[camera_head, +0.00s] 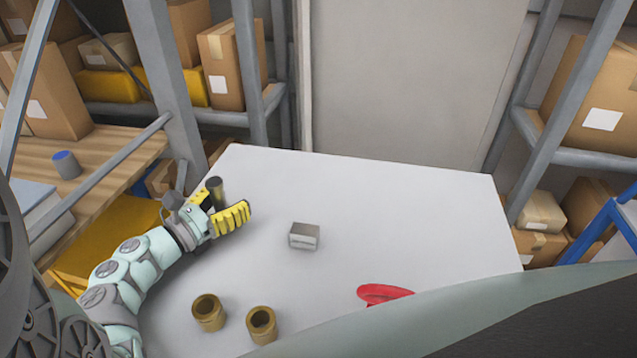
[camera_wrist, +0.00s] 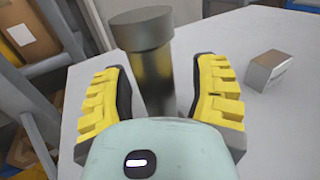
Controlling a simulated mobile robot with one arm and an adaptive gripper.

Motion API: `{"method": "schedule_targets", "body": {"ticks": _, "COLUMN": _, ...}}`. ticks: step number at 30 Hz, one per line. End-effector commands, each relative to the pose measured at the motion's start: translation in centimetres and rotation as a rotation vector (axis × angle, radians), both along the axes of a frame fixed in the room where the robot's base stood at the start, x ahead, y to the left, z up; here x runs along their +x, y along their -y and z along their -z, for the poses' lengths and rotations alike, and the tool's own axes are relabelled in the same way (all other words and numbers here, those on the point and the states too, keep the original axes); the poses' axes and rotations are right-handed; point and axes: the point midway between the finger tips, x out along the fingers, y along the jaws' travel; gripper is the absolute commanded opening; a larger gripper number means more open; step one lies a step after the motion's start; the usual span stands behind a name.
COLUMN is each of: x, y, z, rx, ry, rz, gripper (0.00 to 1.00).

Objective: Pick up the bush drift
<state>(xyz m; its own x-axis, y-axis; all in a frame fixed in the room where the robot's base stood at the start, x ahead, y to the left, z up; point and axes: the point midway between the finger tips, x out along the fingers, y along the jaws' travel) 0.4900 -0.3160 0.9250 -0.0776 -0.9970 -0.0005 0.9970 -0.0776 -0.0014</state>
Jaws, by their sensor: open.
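The bush drift appears to be the dark metallic cylinder with a wider round head (camera_head: 215,188), standing upright near the left edge of the white table (camera_head: 420,210). It also shows in the wrist view, with its wide head (camera_wrist: 141,27) at the top and its shaft below. My gripper (camera_head: 219,207) is open with its yellow fingers on either side of the shaft. In the wrist view, my gripper (camera_wrist: 161,90) has a clear gap on the right of the shaft and a narrow one on the left. The shaft's lower end is hidden behind my gripper body.
A grey metal block (camera_head: 304,236) lies near the table's middle. Two brass bushings (camera_head: 208,313) (camera_head: 262,325) stand at the front left. A red object (camera_head: 383,294) lies at the front right. Shelves with boxes (camera_head: 222,65) stand beyond the table. The table's back right is clear.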

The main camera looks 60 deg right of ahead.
Motion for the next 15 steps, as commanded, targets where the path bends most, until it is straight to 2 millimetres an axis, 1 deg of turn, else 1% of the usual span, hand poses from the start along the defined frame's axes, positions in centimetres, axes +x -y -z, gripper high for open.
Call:
{"method": "schedule_targets", "body": {"ticks": 2, "x": -0.11, "y": 0.06, "z": 0.02, "rx": 0.000, "ry": 0.000, "rz": 0.004, "gripper": 0.60}}
{"method": "schedule_targets", "body": {"ticks": 3, "x": -0.10, "y": 0.05, "z": 0.01, "rx": 0.000, "ry": 0.001, "rz": 0.004, "gripper": 0.63}}
{"method": "schedule_targets", "body": {"ticks": 15, "x": -0.03, "y": 0.00, "z": -0.03, "rx": -0.001, "ry": 0.001, "rz": 0.002, "gripper": 0.22}}
